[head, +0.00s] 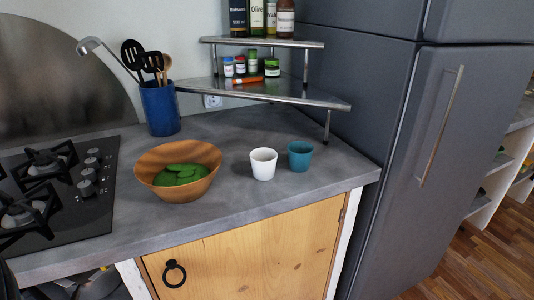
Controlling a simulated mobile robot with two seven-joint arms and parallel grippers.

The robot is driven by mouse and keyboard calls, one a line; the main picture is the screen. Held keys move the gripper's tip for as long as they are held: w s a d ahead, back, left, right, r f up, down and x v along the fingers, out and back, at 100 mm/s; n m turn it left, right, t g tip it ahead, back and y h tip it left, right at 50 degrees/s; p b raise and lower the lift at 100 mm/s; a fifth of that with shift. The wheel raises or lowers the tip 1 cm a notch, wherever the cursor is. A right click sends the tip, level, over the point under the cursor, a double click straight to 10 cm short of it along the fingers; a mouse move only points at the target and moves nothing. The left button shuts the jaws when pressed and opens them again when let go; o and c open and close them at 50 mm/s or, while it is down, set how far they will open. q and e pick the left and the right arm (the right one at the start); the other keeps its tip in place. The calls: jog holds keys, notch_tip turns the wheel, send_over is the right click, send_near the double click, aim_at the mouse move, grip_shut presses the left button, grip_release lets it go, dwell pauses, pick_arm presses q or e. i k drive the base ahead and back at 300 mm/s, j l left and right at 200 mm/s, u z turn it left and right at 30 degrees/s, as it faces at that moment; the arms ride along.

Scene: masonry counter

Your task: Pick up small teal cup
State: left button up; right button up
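The small teal cup (300,156) stands upright on the grey counter (225,225), near its right end. A white cup (263,164) stands just left of it, with a narrow gap between them. The teal cup's visible side is unobstructed. Neither gripper can be made out in the head view, and nothing touches the teal cup.
A wooden bowl (150,180) with green items stands left of the cups. A metal corner shelf (285,92) with jars and bottles rises behind them. A blue utensil holder (160,110) and stove (60,200) are left. A dark fridge (375,90) borders the right.

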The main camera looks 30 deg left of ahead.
aim_at(299, 152)
jog(key=i+l+u, duration=0.15)
jog(key=u, duration=0.2)
jog(key=i+l+u, duration=0.1)
jog(key=u, duration=0.25)
jog(key=l+u, duration=0.35)
jog(key=i, duration=0.05)
